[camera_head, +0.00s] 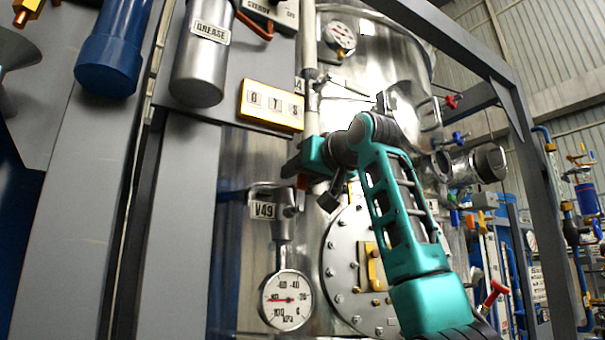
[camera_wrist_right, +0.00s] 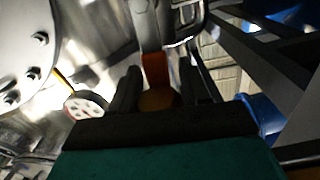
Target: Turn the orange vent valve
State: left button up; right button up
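The orange vent valve handle (camera_wrist_right: 155,70) shows in the right wrist view between the two dark fingers of my right gripper (camera_wrist_right: 160,88). The fingers stand apart on either side of it, with a narrow gap on its right; firm contact does not show. In the head view a small orange part (camera_head: 302,181) shows beside the dark fingers of my right gripper (camera_head: 311,180), above the V49 tag (camera_head: 262,211). My teal wrist hides part of the pipework behind it. My left gripper is not in view.
A pressure gauge (camera_head: 287,300) hangs below the V49 tag. A bolted round flange (camera_head: 340,270) is close behind my right arm. A yellow-framed sign (camera_head: 270,106) and a grey GREASE cylinder (camera_head: 201,55) are at upper left. A dark frame post (camera_head: 537,190) stands at right.

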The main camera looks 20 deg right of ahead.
jog(key=s+b, duration=0.1)
jog(key=s, duration=0.3)
jog(key=s+d+b, duration=0.1)
jog(key=s, duration=0.3)
jog(key=s+b, duration=0.2)
jog(key=s, duration=0.2)
jog(key=shift+s+d, duration=0.4)
jog(key=shift+w, duration=0.1)
